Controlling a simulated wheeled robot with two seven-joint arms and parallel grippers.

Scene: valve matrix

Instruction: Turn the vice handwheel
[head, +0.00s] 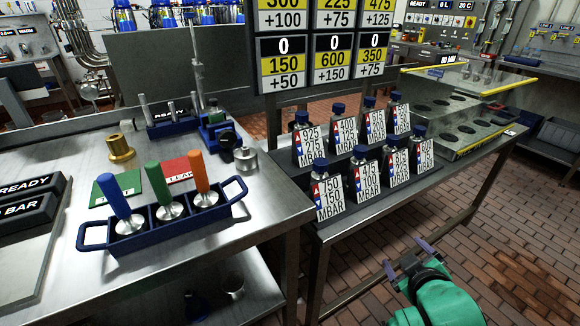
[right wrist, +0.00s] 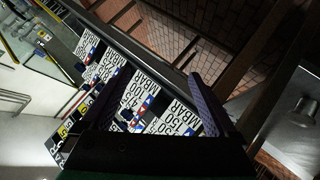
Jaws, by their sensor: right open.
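A small blue device that looks like the vice (head: 216,130) stands at the back right of the left steel table. A dark round part on its near side may be the handwheel (head: 227,140), but it is too small to be sure. The vice is not visible in that view. My left gripper is out of view.
The left table (head: 160,270) holds a blue tray (head: 150,240) with three coloured-handled tools, a brass part (head: 120,149) and a steel cylinder (head: 246,160). The bench to the right carries several bottles with cards (head: 329,197). A hanging number board (head: 305,58) stands behind. Brick floor (head: 500,230) is open at right.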

